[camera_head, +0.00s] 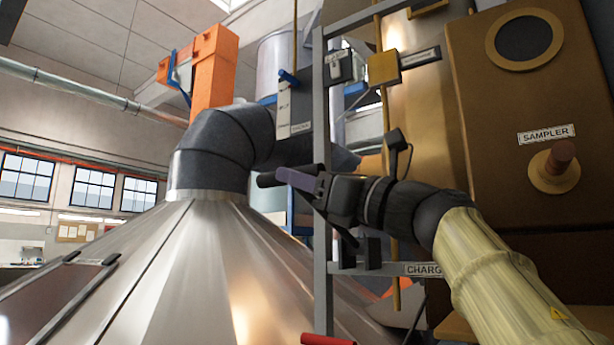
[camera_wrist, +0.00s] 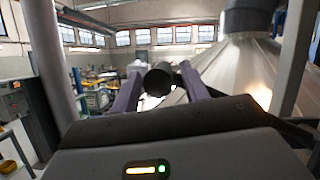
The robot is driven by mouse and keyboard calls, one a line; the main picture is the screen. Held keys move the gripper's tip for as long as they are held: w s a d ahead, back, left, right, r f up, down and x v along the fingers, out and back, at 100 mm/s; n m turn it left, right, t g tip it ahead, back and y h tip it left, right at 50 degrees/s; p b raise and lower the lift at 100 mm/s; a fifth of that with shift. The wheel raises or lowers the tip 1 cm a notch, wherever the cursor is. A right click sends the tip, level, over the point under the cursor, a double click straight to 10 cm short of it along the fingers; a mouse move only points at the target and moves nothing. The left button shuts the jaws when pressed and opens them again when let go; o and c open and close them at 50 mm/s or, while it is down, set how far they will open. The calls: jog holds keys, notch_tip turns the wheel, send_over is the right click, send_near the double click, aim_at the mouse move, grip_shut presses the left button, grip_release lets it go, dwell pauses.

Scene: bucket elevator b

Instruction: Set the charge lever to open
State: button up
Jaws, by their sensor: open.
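My gripper (camera_head: 292,178) reaches in from the right, in front of a grey upright frame. Its two purple fingers stand apart in the wrist view (camera_wrist: 158,92). A dark round handle (camera_wrist: 158,77) shows end-on between them, with a gap visible on at least the left side. In the head view this dark handle (camera_head: 267,180) sticks out just left of the fingertips. A label beginning "CHARG" (camera_head: 422,269) is on a cross bar below my wrist, partly hidden by my arm. My arm hides where the handle joins, so I cannot tell for sure that it is the charge lever.
The grey upright (camera_head: 321,240) stands close behind my gripper. A red handle (camera_head: 327,340) juts out at the bottom. A blue-tipped lever (camera_head: 288,78) is above. A brown box labelled SAMPLER (camera_head: 546,134) is at right. A metal cone hood (camera_head: 190,260) fills the lower left.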

jog(key=shift+w, duration=0.1)
jog(key=b+v, duration=0.4)
jog(key=v, duration=1.3)
jog(key=shift+d+f+b, duration=0.2)
jog(key=shift+b, duration=0.15)
